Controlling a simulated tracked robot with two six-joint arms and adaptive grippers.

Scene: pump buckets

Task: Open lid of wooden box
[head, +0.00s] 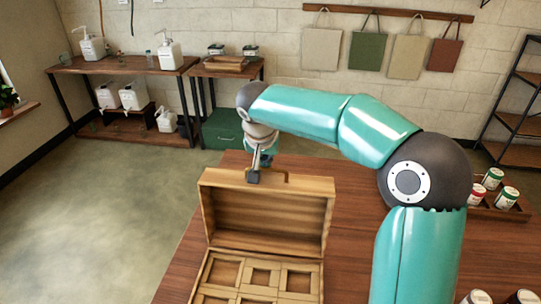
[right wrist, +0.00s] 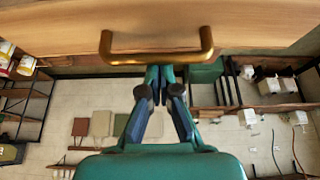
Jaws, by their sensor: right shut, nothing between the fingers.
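The wooden box (head: 214,262) stands on the brown table with its hinged lid (head: 290,215) raised to about upright, the inner face showing. The square compartments inside are visible and look empty. A brass handle (right wrist: 157,57) is fixed to the lid's wooden edge in the right wrist view. My right gripper (head: 254,177) is at the middle of the lid's top edge. Its fingers (right wrist: 155,90) are shut and empty, just by the handle; whether they touch it I cannot tell. My left gripper is not in view.
My right arm arches over the table (head: 350,240) right of the box. A tray with several small jars (head: 507,197) is at the right. More lids show at the bottom right edge. Open floor (head: 100,230) lies to the left, shelves with white pump bottles (head: 168,52) behind.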

